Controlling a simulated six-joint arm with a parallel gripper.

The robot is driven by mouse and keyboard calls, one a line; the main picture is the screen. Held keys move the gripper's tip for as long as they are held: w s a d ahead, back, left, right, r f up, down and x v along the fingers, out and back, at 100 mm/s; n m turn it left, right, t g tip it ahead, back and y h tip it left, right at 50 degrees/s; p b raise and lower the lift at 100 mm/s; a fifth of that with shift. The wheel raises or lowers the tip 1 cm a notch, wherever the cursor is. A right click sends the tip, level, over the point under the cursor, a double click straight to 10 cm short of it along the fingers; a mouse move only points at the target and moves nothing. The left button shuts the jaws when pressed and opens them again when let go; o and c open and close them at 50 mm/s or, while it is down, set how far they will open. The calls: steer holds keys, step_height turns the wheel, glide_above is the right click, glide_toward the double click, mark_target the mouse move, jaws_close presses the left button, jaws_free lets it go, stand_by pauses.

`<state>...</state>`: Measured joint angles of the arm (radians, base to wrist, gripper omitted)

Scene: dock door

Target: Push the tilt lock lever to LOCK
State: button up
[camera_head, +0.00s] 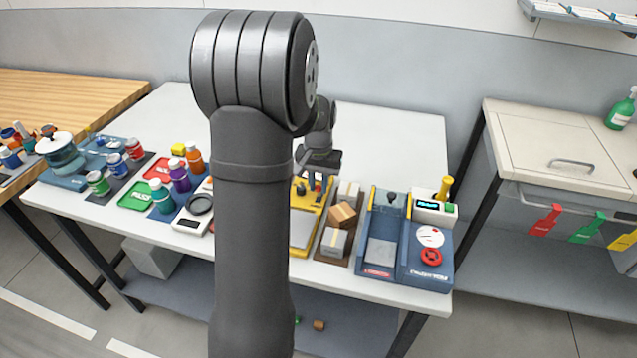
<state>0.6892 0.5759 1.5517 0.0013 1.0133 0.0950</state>
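My gripper (318,172) is over the back of a yellow fixture (302,232), partly hidden behind my own arm. Its fingers are dark and small here, and I cannot tell how far apart they are. Small red and dark parts show on the fixture just under the gripper; I cannot tell whether it touches them. A blue device (381,252) to the right has a black knob (391,198) at its back. No LOCK marking is readable, so I cannot tell for sure which part is the tilt lock lever.
A blue unit with a red handwheel (431,257) and a lit display (428,205) stands at the right. Bottles and trays fill the left of the white table (405,135); its back is clear.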

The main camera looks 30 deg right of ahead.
steer(key=shift+w+d, duration=0.1)
steer(key=shift+w, duration=0.05)
jaws_close()
steer(key=w+d+g+y, duration=0.2)
steer(key=g+y, duration=0.1)
steer(key=shift+w+d+f+g+y, duration=0.15)
steer(key=shift+w+d+g+y, duration=0.3)
steer(key=shift+g+y, duration=0.2)
steer(key=shift+w+d+f+g+y, duration=0.15)
steer(key=shift+w+d+g+y, duration=0.25)
steer(key=shift+g+y, duration=0.25)
steer(key=o, duration=0.8)
jaws_free()
